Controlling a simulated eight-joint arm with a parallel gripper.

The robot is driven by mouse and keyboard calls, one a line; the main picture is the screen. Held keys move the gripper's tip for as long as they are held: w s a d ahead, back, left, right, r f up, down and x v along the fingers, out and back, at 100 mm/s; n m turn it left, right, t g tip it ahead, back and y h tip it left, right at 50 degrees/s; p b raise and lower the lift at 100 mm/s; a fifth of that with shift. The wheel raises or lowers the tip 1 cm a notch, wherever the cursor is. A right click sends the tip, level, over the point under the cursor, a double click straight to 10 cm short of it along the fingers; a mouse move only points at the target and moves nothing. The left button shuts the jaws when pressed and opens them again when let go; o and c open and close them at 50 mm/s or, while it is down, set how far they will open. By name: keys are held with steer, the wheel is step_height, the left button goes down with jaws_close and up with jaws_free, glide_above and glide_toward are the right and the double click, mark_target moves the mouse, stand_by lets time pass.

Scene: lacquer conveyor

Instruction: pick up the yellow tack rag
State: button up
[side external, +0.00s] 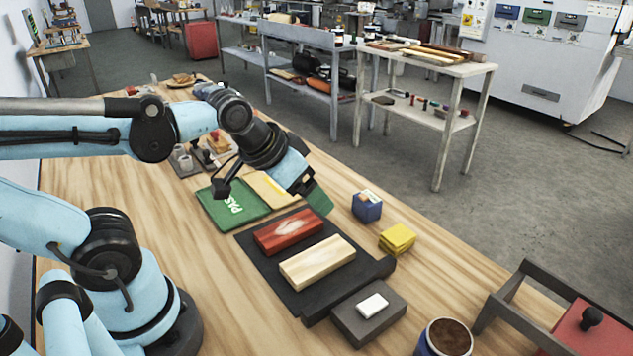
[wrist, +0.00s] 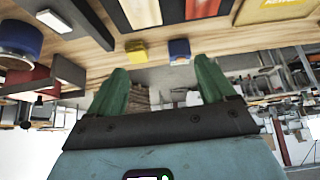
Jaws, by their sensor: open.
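The yellow tack rag (side external: 397,238) is a small folded stack on the wooden table, right of the black conveyor mat and near the table's right edge. It also shows in the wrist view (wrist: 136,52), beyond the fingertips and left of centre. My gripper (side external: 319,201) is above the table near the far end of the mat, to the left of the rag and apart from it. In the wrist view its two green fingers (wrist: 161,67) are spread wide with nothing between them. In the side view one finger mostly hides the other.
A blue box (side external: 367,210) stands just behind the rag. The black mat (side external: 278,270) holds a red block (side external: 288,231) and a pale wood block (side external: 317,262). A grey block (side external: 367,327), a blue can (side external: 420,346) and a dark frame (side external: 495,303) stand in front.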

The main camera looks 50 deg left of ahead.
steer(key=w+d+r+g, duration=0.2)
steer(key=w+r, duration=0.1)
steer(key=w, duration=0.2)
steer(key=g, duration=0.5)
glide_above(398, 234)
step_height(398, 234, down, 4)
step_height(398, 234, down, 12)
steer(key=shift+f, duration=0.1)
steer(key=c, duration=1.1)
